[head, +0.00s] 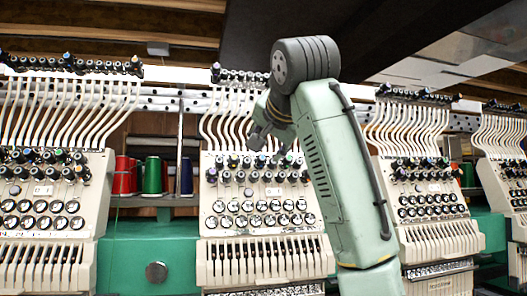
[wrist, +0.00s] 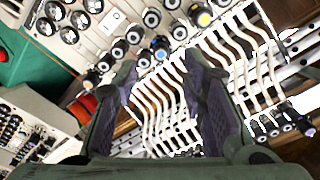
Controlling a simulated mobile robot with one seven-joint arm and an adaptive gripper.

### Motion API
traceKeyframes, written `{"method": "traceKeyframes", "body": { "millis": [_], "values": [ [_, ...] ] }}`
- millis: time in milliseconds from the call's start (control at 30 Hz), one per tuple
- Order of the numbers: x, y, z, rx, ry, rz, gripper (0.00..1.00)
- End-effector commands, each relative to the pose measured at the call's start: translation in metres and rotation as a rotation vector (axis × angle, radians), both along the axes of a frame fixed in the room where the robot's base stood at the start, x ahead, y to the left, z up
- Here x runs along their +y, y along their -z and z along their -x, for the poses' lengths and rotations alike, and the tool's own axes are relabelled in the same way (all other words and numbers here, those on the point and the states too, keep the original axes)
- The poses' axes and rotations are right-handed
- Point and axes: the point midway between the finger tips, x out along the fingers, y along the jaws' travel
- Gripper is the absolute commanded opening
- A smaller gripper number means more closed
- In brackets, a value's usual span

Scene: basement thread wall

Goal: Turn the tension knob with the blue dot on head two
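The knob with the blue dot (wrist: 160,44) shows in the wrist view, in a row of dark tension knobs. My gripper (wrist: 160,62) is open, with one dark finger on either side of the line to that knob. The knob appears just beyond the fingertips; I cannot tell whether they touch it. In the head view my gripper (head: 261,138) is in front of the middle machine head (head: 265,222), near its upper knob rows. My gripper and arm hide part of these rows there, and I cannot make out the blue dot in that view.
A yellow-dotted knob (wrist: 203,18) is close to the blue-dotted one, with other knobs alongside. Pale thread tubes (wrist: 165,110) run behind the fingers. Similar heads stand at left (head: 50,200) and right (head: 430,200). Red (head: 122,176) and green (head: 153,175) thread cones stand between heads.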

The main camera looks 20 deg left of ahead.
Motion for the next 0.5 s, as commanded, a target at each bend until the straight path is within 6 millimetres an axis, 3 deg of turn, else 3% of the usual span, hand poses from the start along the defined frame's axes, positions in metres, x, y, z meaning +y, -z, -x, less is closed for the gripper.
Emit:
{"method": "traceKeyframes", "body": {
  "millis": [200, 500],
  "values": [
    [0.019, 0.009, -0.032, 0.000, 0.000, 0.001, 0.38],
    [0.029, 0.017, -0.047, -0.003, -0.001, 0.000, 0.38]
  ]
}}
